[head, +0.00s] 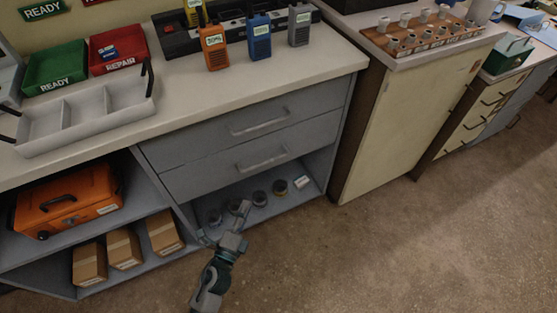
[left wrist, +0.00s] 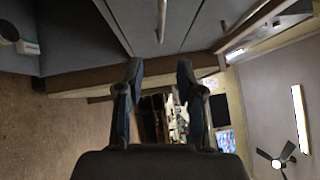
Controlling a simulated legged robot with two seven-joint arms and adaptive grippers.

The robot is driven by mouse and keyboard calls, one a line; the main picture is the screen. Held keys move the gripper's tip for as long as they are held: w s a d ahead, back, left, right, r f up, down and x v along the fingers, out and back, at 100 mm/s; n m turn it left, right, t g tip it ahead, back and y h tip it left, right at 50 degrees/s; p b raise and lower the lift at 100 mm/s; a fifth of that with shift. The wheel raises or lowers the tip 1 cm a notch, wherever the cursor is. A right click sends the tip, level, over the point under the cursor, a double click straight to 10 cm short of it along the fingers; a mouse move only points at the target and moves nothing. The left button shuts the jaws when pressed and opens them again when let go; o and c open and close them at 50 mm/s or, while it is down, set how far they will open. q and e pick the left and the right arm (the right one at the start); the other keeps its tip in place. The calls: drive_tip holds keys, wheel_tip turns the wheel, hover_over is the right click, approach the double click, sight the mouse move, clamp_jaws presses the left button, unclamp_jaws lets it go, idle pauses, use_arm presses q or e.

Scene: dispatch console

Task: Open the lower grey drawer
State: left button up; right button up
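The lower grey drawer (head: 205,174) is shut, below a matching upper drawer (head: 190,140) in the grey cabinet. Its pale bar handle (head: 262,160) runs across its front. In the left wrist view, which is turned sideways, a bar handle (left wrist: 161,25) shows beyond the fingertips, apart from them. It looks like the lower drawer's handle. My left gripper (head: 223,222) is open and empty, in front of the open shelf below the drawers. Its two spread fingers show in the left wrist view (left wrist: 159,72). My right gripper is not in view.
Several dark-lidded jars (head: 260,198) and a small white box (head: 302,182) stand on the shelf under the drawers. An orange case (head: 68,200) and cardboard boxes (head: 125,248) fill the left shelves. Radios (head: 260,38) and trays stand on the counter. The floor (head: 400,250) is clear.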

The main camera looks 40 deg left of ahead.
sight(264, 164)
use_arm(q)
drive_tip(key=x, duration=1.6)
drive_tip(key=shift+w+a, duration=0.2)
drive_tip(key=shift+w, duration=0.05)
drive_tip(key=shift+f, duration=0.1)
clamp_jaws()
